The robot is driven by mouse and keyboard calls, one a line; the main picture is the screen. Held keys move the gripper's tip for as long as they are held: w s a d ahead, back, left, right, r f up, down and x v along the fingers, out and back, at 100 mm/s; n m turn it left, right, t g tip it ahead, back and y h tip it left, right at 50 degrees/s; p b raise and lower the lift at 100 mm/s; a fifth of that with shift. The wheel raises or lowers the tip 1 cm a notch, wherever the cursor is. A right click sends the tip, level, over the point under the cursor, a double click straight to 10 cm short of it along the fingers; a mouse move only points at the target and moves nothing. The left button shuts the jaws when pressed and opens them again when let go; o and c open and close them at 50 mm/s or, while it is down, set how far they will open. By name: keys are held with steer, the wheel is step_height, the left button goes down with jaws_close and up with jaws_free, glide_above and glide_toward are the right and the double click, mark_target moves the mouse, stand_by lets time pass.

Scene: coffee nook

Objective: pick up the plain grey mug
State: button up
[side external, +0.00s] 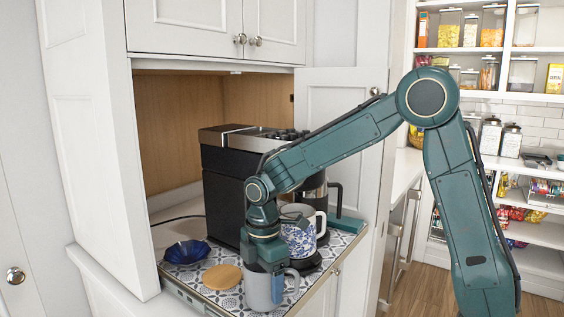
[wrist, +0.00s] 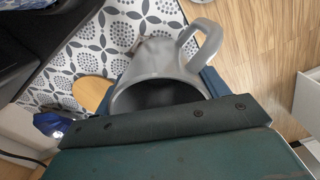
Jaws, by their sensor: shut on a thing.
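The plain grey mug (side external: 258,289) stands near the front edge of the patterned pull-out shelf, its handle toward the right. In the wrist view the mug (wrist: 155,62) shows its open mouth and its handle at the upper right. My gripper (side external: 270,262) points down over the mug and is shut on its wall. One finger shows against the mug's outside in the side view; the other is hidden. I cannot tell whether the mug's base touches the shelf.
A white mug with a blue pattern (side external: 299,238) stands just behind, by the black coffee machine (side external: 222,185). A round wooden coaster (side external: 222,277) and a dark blue bowl (side external: 187,252) lie to the left. The shelf's edge (side external: 322,285) is close on the right.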

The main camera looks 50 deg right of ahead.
step_height(320, 180, up, 18)
steer(key=shift+f, duration=0.2)
stand_by(0.4)
stand_by(0.5)
